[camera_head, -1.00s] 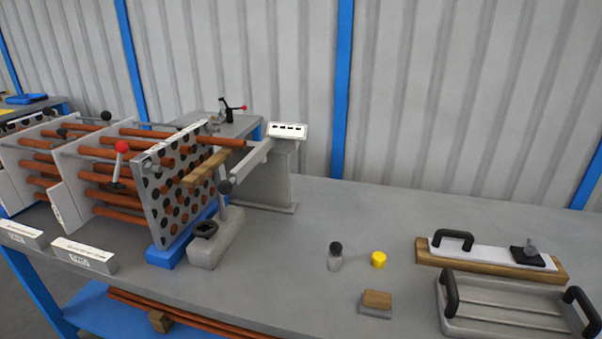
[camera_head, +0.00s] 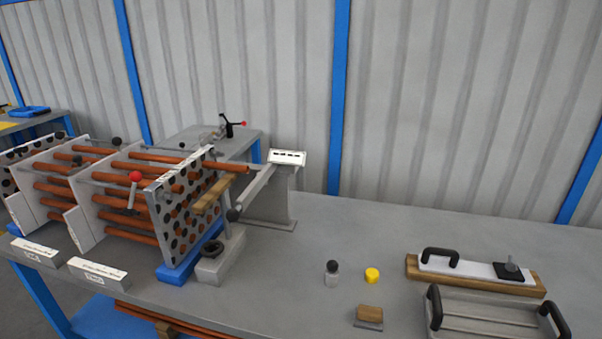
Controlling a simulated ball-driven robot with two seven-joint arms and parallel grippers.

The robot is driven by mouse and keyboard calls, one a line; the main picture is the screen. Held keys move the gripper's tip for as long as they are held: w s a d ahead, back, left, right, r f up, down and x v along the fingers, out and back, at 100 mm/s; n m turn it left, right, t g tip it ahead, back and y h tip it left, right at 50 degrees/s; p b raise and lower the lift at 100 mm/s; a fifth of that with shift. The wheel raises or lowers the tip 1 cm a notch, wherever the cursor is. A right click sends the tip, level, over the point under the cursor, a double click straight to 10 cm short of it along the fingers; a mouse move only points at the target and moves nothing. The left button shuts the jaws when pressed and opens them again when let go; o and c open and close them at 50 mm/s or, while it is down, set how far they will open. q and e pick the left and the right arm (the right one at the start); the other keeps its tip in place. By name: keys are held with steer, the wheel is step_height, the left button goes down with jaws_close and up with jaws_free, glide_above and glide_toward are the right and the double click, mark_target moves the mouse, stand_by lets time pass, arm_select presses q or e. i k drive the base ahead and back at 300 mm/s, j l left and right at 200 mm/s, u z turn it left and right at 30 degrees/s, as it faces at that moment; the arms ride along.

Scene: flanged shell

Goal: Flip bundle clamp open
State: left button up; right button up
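The tube bundle (camera_head: 120,200) stands at the left of the bench, with copper tubes running through upright plates and a perforated end plate (camera_head: 188,208). A lever with a red knob (camera_head: 135,177) stands upright among the tubes; it may be the bundle clamp's handle. Neither of my grippers shows.
A black-topped bottle (camera_head: 331,273), a yellow cap (camera_head: 372,275) and a wood-topped block (camera_head: 369,316) stand mid-bench. A handled tray (camera_head: 490,317) and a white bar on a wooden board (camera_head: 425,270) are at the right. White labelled blocks (camera_head: 97,273) line the front left edge.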

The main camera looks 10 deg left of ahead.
mark_target(135, 176)
steer(key=u, duration=1.25)
